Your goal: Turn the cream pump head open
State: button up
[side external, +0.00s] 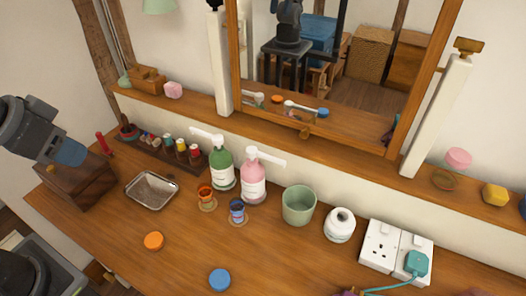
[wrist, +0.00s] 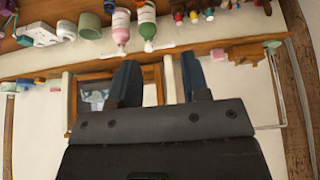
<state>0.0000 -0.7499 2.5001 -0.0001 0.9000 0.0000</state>
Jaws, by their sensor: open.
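A green bottle (side external: 221,170) with a pale pump head (side external: 206,137) stands upright on the wooden counter, its spout pointing left. Beside it, a pink bottle (side external: 252,184) has a similar pale pump head (side external: 265,157), its spout pointing right. I cannot tell which head is the cream one. In the wrist view, upside down, the pink bottle (wrist: 121,31) and green bottle (wrist: 146,15) show at the top, beyond the fingertips. My gripper (wrist: 159,74) is open and empty, apart from both bottles. I cannot make out its fingers in the side view.
Amber (side external: 206,197) and blue (side external: 237,211) small glasses stand close before the bottles. A green cup (side external: 298,206) and white jar (side external: 339,225) stand right; a metal tray (side external: 152,190) lies left. Behind are a ledge and mirror (side external: 330,75).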

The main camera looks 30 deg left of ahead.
jog(key=shift+c, duration=0.6)
jog(key=w+d+r+n+g+h, duration=0.1)
jog(key=w+d+r+n, duration=0.25)
jog(key=w, duration=0.35)
jog(key=n+g+h, duration=0.3)
jog(key=n+g, duration=0.2)
jog(key=n, duration=0.9)
send_over(267, 155)
jog(key=a, duration=0.6)
notch_tip(267, 155, down, 7)
jog(key=shift+n+h, duration=0.25)
jog(key=shift+h, duration=0.05)
jog(key=x, duration=1.3)
jog(key=shift+w+d+f, duration=0.15)
jog(key=shift+w+f, duration=0.05)
jog(key=shift+f, duration=0.15)
grip_shut()
